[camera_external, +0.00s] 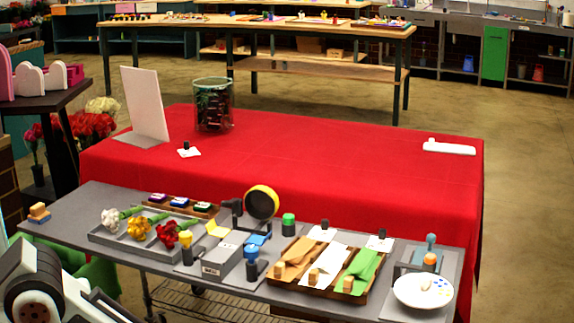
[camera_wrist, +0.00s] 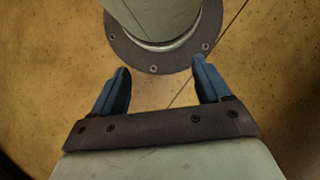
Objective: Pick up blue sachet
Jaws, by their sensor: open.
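In the external view, a small flat blue item (camera_external: 257,240) lies on the grey bench, right of a grey box (camera_external: 222,262). It may be the blue sachet, but it is too small to be sure. A yellow item (camera_external: 218,230) of similar size lies to its left. Several small dark-framed pads, one with blue (camera_external: 180,201), sit in a wooden tray behind. My gripper (camera_wrist: 162,66) is open and empty in the wrist view, its blue fingers apart above the tan floor. It is far from the sachet, which does not show in the wrist view.
A flower tray (camera_external: 100,238) holds white, yellow and red flowers at the bench's left. A yellow-rimmed tape roll (camera_external: 263,202) stands near the blue item. A wooden tray of wraps (camera_external: 283,281) and a white plate (camera_external: 404,295) are right. A red-covered table (camera_external: 330,160) lies behind, mostly clear.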

